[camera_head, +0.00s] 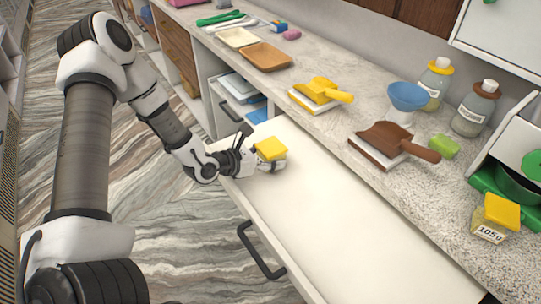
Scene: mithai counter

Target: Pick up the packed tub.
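A small tub with a yellow lid (270,149) is at the far left end of the pale open drawer (330,205). My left gripper (262,160) reaches in from the left and is right at this tub, with its fingers beside the tub's lower part. The fingers partly hide the tub's body, and I cannot tell whether they are closed on it. My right gripper is not in view.
The speckled counter (340,125) runs behind the drawer. The rest of the drawer is clear.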

